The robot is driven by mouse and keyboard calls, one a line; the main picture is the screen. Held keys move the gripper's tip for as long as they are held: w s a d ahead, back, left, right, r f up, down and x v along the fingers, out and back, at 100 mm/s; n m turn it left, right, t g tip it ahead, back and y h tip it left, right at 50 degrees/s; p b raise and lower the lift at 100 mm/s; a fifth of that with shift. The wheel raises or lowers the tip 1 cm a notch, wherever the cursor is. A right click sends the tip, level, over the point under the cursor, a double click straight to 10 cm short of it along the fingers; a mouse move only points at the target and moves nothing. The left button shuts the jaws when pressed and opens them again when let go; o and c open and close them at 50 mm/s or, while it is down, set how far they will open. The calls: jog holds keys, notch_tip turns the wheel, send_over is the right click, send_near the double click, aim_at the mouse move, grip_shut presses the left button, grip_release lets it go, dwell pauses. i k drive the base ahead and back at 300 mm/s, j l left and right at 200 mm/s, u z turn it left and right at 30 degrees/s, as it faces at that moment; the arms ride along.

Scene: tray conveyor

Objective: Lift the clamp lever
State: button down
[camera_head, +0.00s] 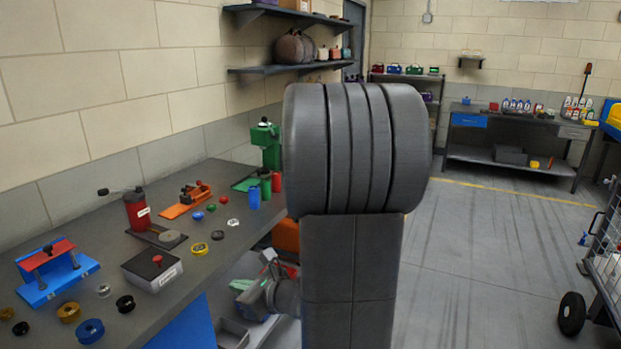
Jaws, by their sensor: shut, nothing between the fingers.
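A small clamp (191,195) on an orange base plate stands on the grey workbench, left of the middle of the view. It has a reddish-brown lever-like part (187,188) that looks low over the base. It is too small to tell the lever's exact angle. My own thick grey arm fills the middle of the view, to the right of the clamp. My gripper fingers cannot be made out; the arm hides what lies behind it.
The workbench (72,209) also holds a red cylinder press (137,209), a grey box with a red button (152,269), a blue fixture (56,272), a green press (266,142) and several small rings and caps. Open floor (480,240) lies right; a wire cart (606,250) stands at the right edge.

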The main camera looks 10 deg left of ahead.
aim_at(199, 184)
jog(key=i+u, duration=0.15)
jog(key=i, duration=1.45)
jog(key=i+j+u, duration=0.2)
jog(key=i+j, duration=0.15)
jog(key=i, duration=0.05)
